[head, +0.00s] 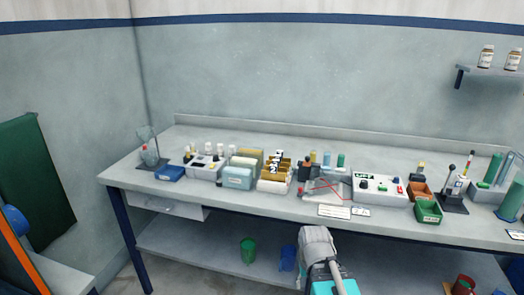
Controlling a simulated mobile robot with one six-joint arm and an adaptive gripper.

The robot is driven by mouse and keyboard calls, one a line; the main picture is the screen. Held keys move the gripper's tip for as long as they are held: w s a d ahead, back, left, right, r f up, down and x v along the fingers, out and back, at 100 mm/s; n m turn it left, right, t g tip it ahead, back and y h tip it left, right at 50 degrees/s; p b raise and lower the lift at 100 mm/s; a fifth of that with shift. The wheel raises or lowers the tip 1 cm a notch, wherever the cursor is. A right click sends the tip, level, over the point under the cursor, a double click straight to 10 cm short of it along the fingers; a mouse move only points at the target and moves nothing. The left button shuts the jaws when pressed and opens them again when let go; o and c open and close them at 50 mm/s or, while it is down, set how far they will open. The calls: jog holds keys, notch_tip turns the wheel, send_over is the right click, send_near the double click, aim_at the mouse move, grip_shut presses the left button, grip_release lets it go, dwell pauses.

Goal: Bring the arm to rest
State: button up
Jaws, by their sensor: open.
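Part of my arm (317,245), a grey rounded joint with teal below it, rises from the bottom edge of the head view, right of centre. It shows in front of the table's front edge and the lower shelf. It does not visibly touch anything on the table. My gripper and its fingers are not seen in this view.
A long grey table (250,205) holds several boxes, a control box (380,188), a green bin (429,211) and a blue tray (169,173). A green cup (247,250) and a blue cup (287,258) stand below. A wall shelf (490,72) holds bottles.

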notch_tip(320, 180, up, 12)
jog(key=p, duration=1.1)
jog(key=shift+r+p, duration=0.15)
jog(key=shift+p, duration=0.25)
